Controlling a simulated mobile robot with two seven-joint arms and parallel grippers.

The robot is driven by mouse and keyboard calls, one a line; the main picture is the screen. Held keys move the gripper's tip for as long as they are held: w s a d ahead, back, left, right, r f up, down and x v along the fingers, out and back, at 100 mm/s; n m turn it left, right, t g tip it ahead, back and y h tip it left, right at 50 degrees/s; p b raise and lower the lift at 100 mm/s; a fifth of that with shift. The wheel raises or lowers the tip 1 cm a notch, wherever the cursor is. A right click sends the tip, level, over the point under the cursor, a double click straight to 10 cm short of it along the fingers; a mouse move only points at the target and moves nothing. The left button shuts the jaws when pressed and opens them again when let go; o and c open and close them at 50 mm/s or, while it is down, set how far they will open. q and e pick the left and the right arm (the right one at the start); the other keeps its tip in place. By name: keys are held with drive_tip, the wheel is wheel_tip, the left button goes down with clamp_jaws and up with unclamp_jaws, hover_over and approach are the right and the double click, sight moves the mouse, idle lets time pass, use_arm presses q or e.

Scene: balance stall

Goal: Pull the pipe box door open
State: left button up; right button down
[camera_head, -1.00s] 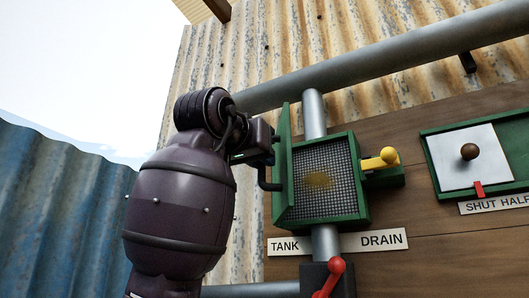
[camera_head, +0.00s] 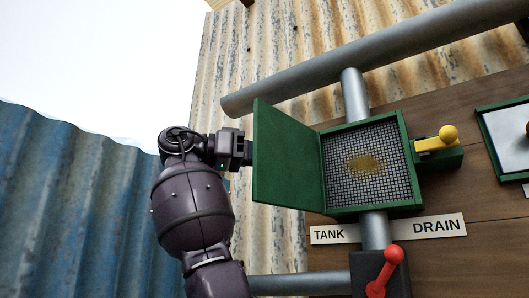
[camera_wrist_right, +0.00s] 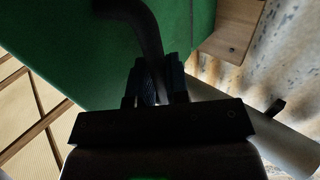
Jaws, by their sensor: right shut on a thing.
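The pipe box (camera_head: 411,165) is a green frame with grey mesh inside and a yellow-brown patch on the mesh. Its green door (camera_head: 286,152) stands wide open to the left, with its flat face toward the head camera. My right gripper (camera_wrist_right: 158,84) is shut on the door's dark bent handle (camera_wrist_right: 150,38), as the right wrist view shows. In the head view the fingertips and the handle are hidden behind the door's left edge. The door's green outer face (camera_wrist_right: 60,45) also fills the upper left of the wrist view. My left gripper is not in view.
A yellow-knobbed latch (camera_head: 437,142) sits on the box's right side. A grey pipe (camera_head: 375,230) runs below the box, beside the TANK DRAIN label (camera_head: 438,225). A red lever (camera_head: 386,272) stands below.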

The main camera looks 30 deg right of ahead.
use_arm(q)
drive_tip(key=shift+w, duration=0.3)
use_arm(e)
drive_tip(key=shift+w+d+m+g+y, duration=0.1)
drive_tip(key=shift+w+m+g+y, duration=0.25)
drive_tip(key=shift+w+g, duration=0.25)
drive_tip(key=c, duration=1.1)
unclamp_jaws()
drive_tip(key=shift+d, duration=0.15)
drive_tip(key=shift+a, duration=0.25)
drive_tip(key=v, duration=0.7)
drive_tip(key=shift+w, duration=0.1)
drive_tip(key=shift+f, duration=0.1)
